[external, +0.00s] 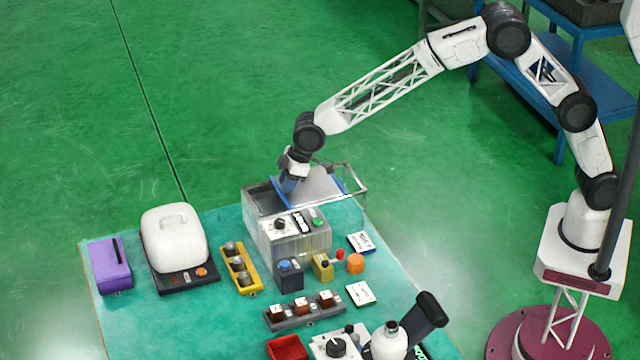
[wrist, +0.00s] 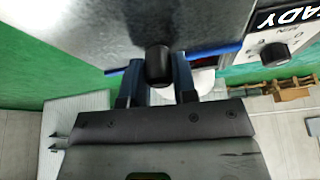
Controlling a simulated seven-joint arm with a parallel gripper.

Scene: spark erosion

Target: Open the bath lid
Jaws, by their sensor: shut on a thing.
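The bath (external: 318,243) is a grey box at the back of the teal mat, with a control panel on its front. Its lid (external: 318,187) is a grey plate with blue edge strips. A dark opening (external: 262,198) shows left of the lid, and the lid reaches right over a thin clear frame. My gripper (external: 290,186) is at the lid's left part. In the wrist view the lid (wrist: 90,35) fills the upper part, and a black knob (wrist: 158,65) stands between my blue fingers, which are shut on it. The knob is hidden in the external view.
The clear frame (external: 365,192) sticks out right of the bath. A white-covered device (external: 175,240), a purple box (external: 107,268) and a yellow rack (external: 240,270) stand to the left. Blocks, cards and a white bottle (external: 389,342) are in front.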

